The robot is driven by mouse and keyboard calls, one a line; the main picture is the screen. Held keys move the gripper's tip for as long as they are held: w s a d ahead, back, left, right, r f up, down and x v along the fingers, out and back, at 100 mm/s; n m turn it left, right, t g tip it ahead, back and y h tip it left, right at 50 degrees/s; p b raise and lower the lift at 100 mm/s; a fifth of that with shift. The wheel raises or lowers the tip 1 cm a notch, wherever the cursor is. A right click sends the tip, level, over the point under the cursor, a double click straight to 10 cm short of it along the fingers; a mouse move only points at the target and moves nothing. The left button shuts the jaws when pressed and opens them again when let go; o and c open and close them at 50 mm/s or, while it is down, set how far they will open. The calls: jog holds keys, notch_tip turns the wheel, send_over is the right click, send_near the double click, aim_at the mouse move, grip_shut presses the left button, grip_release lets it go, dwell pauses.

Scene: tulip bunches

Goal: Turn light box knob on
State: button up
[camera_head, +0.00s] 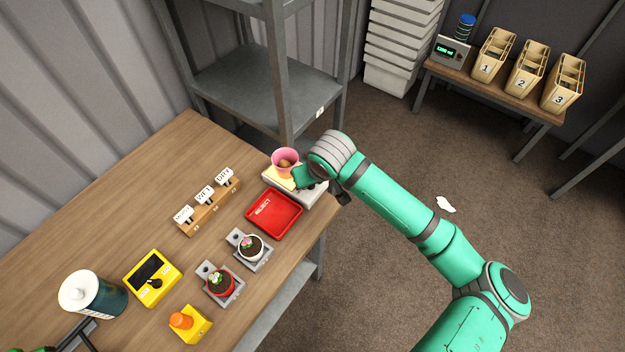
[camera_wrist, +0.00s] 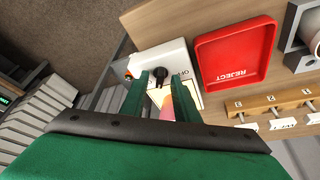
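The light box is a white box with a pale yellow top panel (camera_head: 283,180) at the table's far right corner. In the wrist view its white face (camera_wrist: 172,54) carries a black knob (camera_wrist: 155,78) beside a label that seems to read OFF. A pink cup (camera_head: 285,158) with something brown in it stands on the panel; part of it shows in the wrist view (camera_wrist: 168,100). My gripper (camera_wrist: 160,82) is open, its two green fingers on either side of the knob. Whether they touch it I cannot tell. The head view mostly hides the knob behind my gripper (camera_head: 315,184).
A red REJECT tray (camera_head: 274,214) lies close beside the light box. Two potted plants (camera_head: 250,247) (camera_head: 221,284) stand in grey holders nearer. A wooden rack with labels (camera_head: 207,207) is left of the tray. A grey metal shelf (camera_head: 268,88) stands behind the table.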

jog(key=v, duration=1)
jog(key=shift+s+r, duration=0.2)
jog(key=shift+r, duration=0.15)
jog(key=shift+d, duration=0.15)
